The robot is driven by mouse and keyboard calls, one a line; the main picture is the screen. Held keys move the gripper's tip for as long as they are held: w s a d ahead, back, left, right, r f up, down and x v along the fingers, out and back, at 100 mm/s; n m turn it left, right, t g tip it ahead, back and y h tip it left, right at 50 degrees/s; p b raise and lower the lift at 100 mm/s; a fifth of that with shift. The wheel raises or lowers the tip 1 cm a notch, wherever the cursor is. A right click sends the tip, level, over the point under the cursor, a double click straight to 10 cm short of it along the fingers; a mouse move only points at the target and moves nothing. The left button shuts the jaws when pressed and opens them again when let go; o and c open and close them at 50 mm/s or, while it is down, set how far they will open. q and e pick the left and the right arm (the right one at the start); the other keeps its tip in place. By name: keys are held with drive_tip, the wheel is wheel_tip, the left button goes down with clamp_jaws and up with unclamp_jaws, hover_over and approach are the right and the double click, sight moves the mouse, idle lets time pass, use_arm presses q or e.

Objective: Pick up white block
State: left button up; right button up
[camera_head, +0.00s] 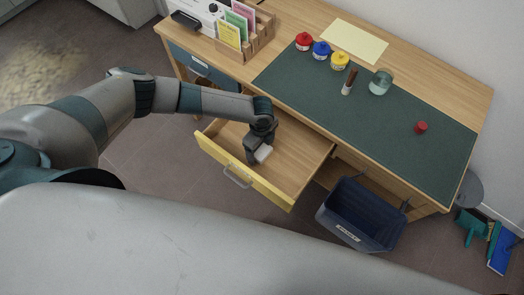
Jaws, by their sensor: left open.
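The white block (264,153) is inside the open yellow-fronted drawer (296,165) of the desk. My left gripper (257,154) reaches down into the drawer at the block, with its fingers beside the block. It is open. The far finger and the exact contact with the block are too small to tell. My right gripper is not in view.
The drawer's yellow front (244,173) and side walls stand around the gripper. A dark blue bin (362,214) is on the floor right of the drawer. On the desk (456,86) are several small jars, a glass (380,83) and a wooden card holder (262,36).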

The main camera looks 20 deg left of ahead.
sight(261, 150)
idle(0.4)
use_arm(q)
drive_tip(key=c, duration=1.2)
drive_tip(key=shift+o, duration=0.2)
drive_tip(key=shift+r, duration=0.15)
drive_tip(key=shift+r+b, duration=0.3)
drive_tip(key=shift+r, duration=0.25)
wheel_tip(261, 150, up, 2)
drive_tip(key=shift+r+b, duration=0.1)
drive_tip(key=shift+b, duration=0.25)
drive_tip(key=s+d+r+b, duration=0.2)
drive_tip(key=s+d+r, duration=0.3)
drive_tip(key=d, duration=0.5)
wheel_tip(261, 150, up, 2)
drive_tip(key=shift+s+r+b, duration=0.2)
drive_tip(key=shift+s+b, duration=0.15)
drive_tip(key=shift+s, duration=0.05)
drive_tip(key=shift+d, duration=0.1)
